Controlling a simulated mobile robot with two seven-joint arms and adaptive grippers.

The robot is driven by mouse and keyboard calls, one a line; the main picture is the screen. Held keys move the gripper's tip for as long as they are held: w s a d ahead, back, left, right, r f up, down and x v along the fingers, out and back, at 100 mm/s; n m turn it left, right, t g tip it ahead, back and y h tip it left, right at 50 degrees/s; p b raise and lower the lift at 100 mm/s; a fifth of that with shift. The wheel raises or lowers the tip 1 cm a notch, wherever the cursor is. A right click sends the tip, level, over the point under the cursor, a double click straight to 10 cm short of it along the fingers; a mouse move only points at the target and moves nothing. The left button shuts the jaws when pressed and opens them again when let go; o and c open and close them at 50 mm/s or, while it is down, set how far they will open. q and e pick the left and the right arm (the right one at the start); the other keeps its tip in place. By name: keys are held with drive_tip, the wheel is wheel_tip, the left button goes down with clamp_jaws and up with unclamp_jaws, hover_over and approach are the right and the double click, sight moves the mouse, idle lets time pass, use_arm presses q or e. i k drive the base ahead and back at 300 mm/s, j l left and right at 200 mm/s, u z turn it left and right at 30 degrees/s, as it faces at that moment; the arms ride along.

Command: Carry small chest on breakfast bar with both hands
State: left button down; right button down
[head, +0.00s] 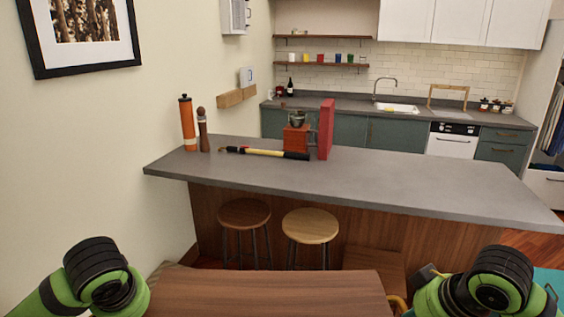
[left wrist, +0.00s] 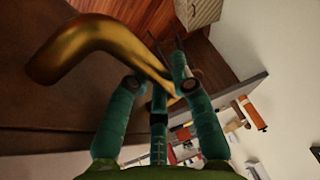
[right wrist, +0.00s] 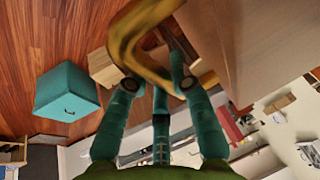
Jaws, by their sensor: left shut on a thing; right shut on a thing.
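The small chest (head: 265,295) shows at the bottom of the head view, with a smooth brown wooden top; its lower part is out of frame. Its side also shows in the right wrist view (right wrist: 250,45). My left gripper (left wrist: 158,85) is shut on a curved brass handle (left wrist: 95,40) of the chest. My right gripper (right wrist: 158,80) is shut on the other brass handle (right wrist: 128,32). In the head view, the fingers are hidden. The breakfast bar (head: 420,185) has a grey top and stands ahead of the chest, apart from it.
The bar's middle and right are clear. Two stools (head: 310,225) (head: 244,212) stand before it.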

sight(248, 169)
drive_tip(key=i+j, duration=0.15)
drive_tip(key=i, duration=0.4)
drive_tip(key=i+j, duration=0.15)
drive_tip(key=i, duration=0.4)
drive_tip(key=i+j, duration=0.15)
drive_tip(key=i, duration=0.35)
drive_tip(key=i+j, duration=0.2)
drive_tip(key=i, duration=0.35)
drive_tip(key=i+j, duration=0.15)
drive_tip(key=i, duration=0.4)
drive_tip(key=i+j, duration=0.15)
drive_tip(key=i, duration=0.4)
